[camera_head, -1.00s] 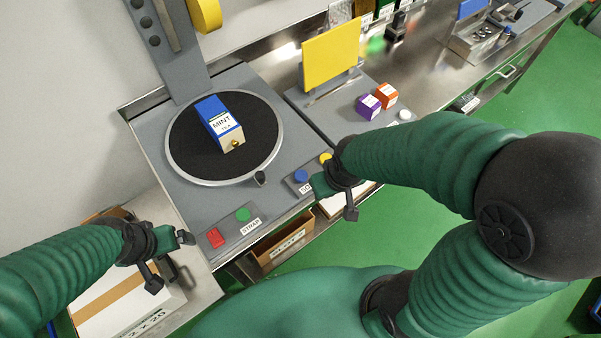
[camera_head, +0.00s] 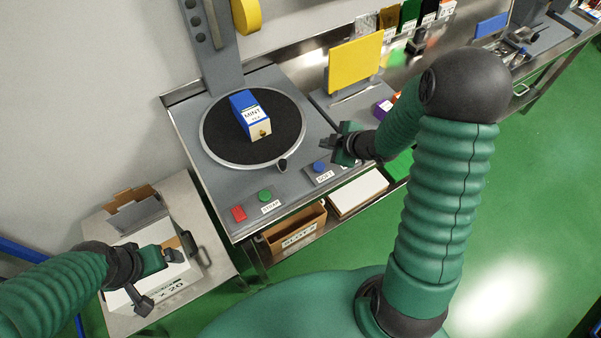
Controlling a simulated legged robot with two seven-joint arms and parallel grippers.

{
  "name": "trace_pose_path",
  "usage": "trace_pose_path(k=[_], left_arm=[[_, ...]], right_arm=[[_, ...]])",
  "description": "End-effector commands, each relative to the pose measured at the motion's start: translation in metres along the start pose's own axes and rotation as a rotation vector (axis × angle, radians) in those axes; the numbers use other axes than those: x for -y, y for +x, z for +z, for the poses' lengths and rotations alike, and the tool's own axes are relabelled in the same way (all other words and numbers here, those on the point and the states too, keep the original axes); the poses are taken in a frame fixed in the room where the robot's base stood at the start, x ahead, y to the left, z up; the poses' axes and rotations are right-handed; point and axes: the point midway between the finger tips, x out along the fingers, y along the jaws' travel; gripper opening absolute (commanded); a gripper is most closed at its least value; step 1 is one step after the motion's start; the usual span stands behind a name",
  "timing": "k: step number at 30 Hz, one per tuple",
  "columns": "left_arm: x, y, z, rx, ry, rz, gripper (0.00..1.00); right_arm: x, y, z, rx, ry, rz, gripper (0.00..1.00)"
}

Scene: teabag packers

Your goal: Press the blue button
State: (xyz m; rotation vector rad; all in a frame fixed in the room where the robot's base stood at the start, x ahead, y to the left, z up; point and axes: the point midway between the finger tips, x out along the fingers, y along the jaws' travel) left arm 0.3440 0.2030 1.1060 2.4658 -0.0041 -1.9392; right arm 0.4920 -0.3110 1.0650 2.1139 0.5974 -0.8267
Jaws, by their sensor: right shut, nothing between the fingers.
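The blue button (camera_head: 319,166) sits on the small labelled panel at the front right of the grey turntable station. My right gripper (camera_head: 335,149) is shut and empty. In the picture it is just above and to the right of the blue button; I see no contact, though the height gap is hard to judge. The yellow button of that panel is hidden behind my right gripper and wrist. My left gripper (camera_head: 158,285) appears open and empty, over the white carton at the lower left.
A blue MINT box (camera_head: 249,115) stands on the black turntable (camera_head: 222,133). A red button (camera_head: 239,213) and a green button (camera_head: 264,196) are on the STRAP panel. A yellow upright plate (camera_head: 356,65) and a partly hidden purple box (camera_head: 383,107) are on the right.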

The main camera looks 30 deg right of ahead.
Motion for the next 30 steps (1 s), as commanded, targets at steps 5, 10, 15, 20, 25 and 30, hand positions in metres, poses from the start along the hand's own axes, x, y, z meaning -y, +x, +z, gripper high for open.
trace_pose_path(k=[5, 10, 15, 20, 25, 30], left_arm=[[0.000, -0.003, -0.001, 0.000, 0.001, 0.000, 0.94], [0.000, -0.003, -0.001, 0.000, 0.001, 0.000, 0.94], [-0.001, 0.001, 0.000, 0.000, 0.001, 0.000, 0.94], [0.000, 0.016, 0.004, 0.000, 0.001, 0.000, 0.94], [0.000, 0.040, 0.009, 0.000, 0.001, 0.000, 0.94], [0.000, 0.065, 0.015, 0.000, 0.001, 0.000, 0.94]], right_arm=[[-0.002, 0.002, 0.002, -0.068, -0.061, -0.009, 0.00], [-0.002, 0.003, 0.003, -0.068, -0.060, -0.009, 0.00], [0.002, 0.004, 0.002, -0.066, -0.062, -0.008, 0.00], [0.010, 0.015, 0.007, -0.064, -0.063, -0.007, 0.00], [0.022, 0.034, 0.020, -0.063, -0.062, -0.008, 0.00], [0.034, 0.053, 0.035, -0.065, -0.061, -0.008, 0.00]])
